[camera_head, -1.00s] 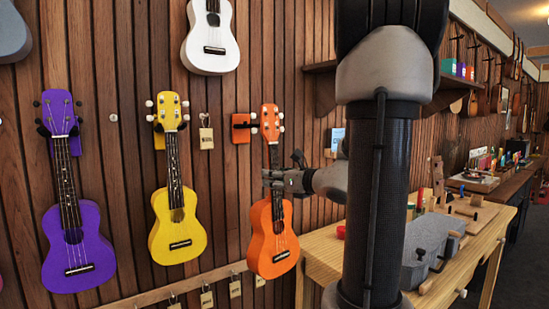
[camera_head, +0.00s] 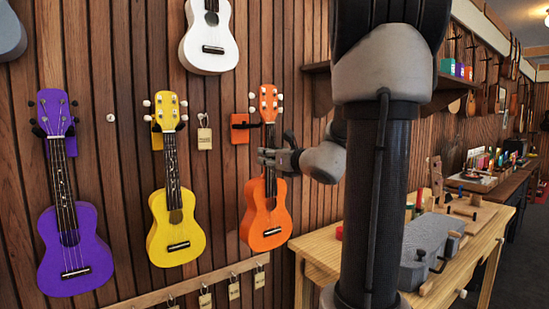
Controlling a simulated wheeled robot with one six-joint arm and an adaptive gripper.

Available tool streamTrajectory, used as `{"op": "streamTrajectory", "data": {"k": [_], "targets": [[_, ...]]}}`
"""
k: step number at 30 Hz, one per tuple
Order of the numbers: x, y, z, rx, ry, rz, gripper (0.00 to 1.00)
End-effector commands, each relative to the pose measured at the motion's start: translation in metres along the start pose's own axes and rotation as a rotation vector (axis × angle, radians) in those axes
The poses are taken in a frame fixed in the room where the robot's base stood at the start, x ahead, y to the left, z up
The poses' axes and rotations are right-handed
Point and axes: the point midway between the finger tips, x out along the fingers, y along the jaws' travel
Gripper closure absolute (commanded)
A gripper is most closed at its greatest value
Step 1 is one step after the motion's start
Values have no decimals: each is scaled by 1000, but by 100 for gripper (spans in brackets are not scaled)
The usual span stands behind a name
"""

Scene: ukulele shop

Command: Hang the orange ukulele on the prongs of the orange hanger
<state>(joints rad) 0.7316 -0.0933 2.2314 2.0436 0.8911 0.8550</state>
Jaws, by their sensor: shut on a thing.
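The orange ukulele (camera_head: 265,222) is upright, headstock at the top, in front of the wood-slat wall. My gripper (camera_head: 268,158) is shut on its neck from the right, above the body. The orange hanger (camera_head: 240,129) is on the wall just left of the neck, a little below the headstock. Its dark prongs reach right towards the neck. The neck covers part of them, so I cannot tell whether it is between them or in front. The headstock (camera_head: 266,98) is above prong level.
A yellow ukulele (camera_head: 172,232) and a purple ukulele (camera_head: 74,250) hang to the left, a white one (camera_head: 209,42) above. A tag (camera_head: 205,138) hangs between the yellow ukulele and the orange hanger. A wooden workbench (camera_head: 325,247) stands at lower right, a shelf above it.

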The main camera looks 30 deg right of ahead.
Motion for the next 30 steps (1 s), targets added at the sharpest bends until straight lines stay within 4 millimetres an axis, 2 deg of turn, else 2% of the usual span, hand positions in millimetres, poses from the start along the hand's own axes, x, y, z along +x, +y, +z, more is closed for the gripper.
{"op": "streamTrajectory", "data": {"k": [22,30], "targets": [[59,0,0,0,-1,1,100],[59,0,0,-1,-1,0,100]]}}
